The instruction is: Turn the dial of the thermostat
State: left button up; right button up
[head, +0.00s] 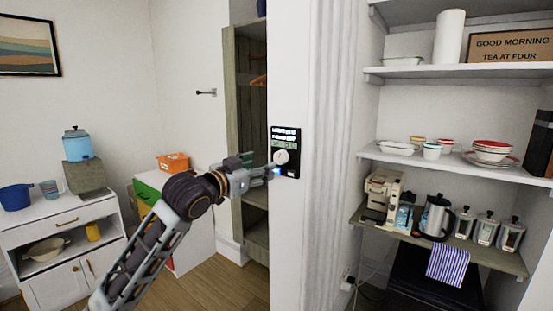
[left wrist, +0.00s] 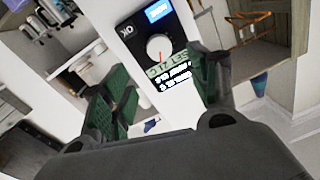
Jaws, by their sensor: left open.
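The thermostat (head: 286,151) is a black panel on the white wall end, with a small lit display and a round white dial (head: 282,157). In the left wrist view my left gripper (left wrist: 160,85) is open, with green-padded fingers apart on either side of the panel. I cannot tell whether they touch it. My right gripper is not in view.
Right of the wall end, shelves (head: 460,160) hold dishes, a coffee maker (head: 381,196) and a kettle (head: 436,217). An open wardrobe (head: 247,130) stands behind my left gripper. A white cabinet (head: 62,240) is at the left. Some wooden floor is clear.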

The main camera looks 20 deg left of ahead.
aim_at(279, 158)
pick_arm(q)
jog(key=p+x, duration=0.1)
jog(key=x, duration=0.5)
jog(key=shift+w, duration=0.2)
jog(key=shift+x, duration=1.5)
jog(key=shift+d, duration=0.15)
jog(key=shift+c, duration=0.5)
jog(key=c, duration=0.9)
jog(key=shift+p, duration=0.3)
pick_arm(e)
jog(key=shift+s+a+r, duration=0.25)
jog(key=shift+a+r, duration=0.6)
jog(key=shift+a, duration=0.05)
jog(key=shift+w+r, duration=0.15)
